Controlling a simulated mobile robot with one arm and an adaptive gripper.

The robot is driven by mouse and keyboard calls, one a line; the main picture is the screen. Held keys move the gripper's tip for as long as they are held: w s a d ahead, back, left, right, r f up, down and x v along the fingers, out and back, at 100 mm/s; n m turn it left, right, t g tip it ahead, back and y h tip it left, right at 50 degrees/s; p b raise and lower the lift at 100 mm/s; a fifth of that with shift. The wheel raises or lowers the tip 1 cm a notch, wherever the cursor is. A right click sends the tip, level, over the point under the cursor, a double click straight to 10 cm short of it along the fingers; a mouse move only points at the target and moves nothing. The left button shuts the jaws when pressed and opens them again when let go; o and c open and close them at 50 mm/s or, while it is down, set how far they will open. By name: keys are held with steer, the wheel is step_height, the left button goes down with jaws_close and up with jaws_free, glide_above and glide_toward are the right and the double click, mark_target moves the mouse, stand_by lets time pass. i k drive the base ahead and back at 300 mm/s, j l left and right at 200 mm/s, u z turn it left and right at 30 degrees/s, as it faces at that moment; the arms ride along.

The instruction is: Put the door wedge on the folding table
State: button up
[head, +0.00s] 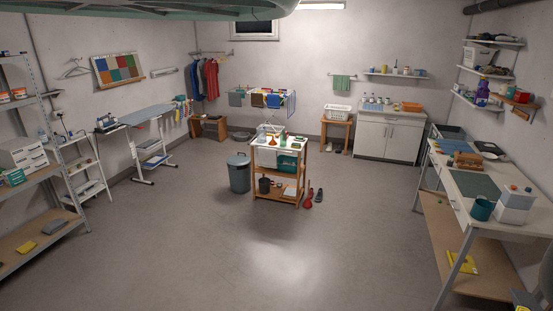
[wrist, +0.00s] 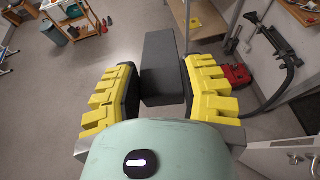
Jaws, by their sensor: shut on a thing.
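The door wedge (wrist: 163,65) is a dark grey block between the yellow-padded fingers of my gripper (wrist: 163,88) in the wrist view. My gripper is shut on it and holds it above the floor. The wedge cannot be made out in the head view, where only a bit of my arm's end shows at the bottom right corner.
The table's wooden lower shelf (head: 447,240) holds a yellow cloth (head: 463,261). A red appliance with a dark hose (wrist: 237,76) stands on the floor in the wrist view. A wooden trolley (head: 279,171) and a grey bin (head: 238,174) stand mid-room. The front floor is clear.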

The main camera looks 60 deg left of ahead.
mark_target(499, 185)
steer(key=i+u, duration=0.3)
steer(key=i+l+u, duration=0.15)
steer(key=i+u, duration=0.15)
steer(key=i, duration=0.15)
steer(key=i+l+u, duration=0.3)
steer(key=i+l, duration=0.1)
steer(key=i, duration=0.75)
steer(key=i+l, duration=0.15)
steer(key=i, duration=2.35)
steer(key=i+j+z, duration=0.1)
steer(key=i, duration=1.45)
steer(key=z, duration=0.5)
steer(key=i+z, duration=0.1)
steer(key=z, duration=0.35)
steer(key=j+z, duration=0.1)
steer(key=z, duration=0.4)
steer(key=i+z, duration=0.1)
steer(key=z, duration=0.35)
steer(key=j+z, duration=0.1)
steer(key=z, duration=0.4)
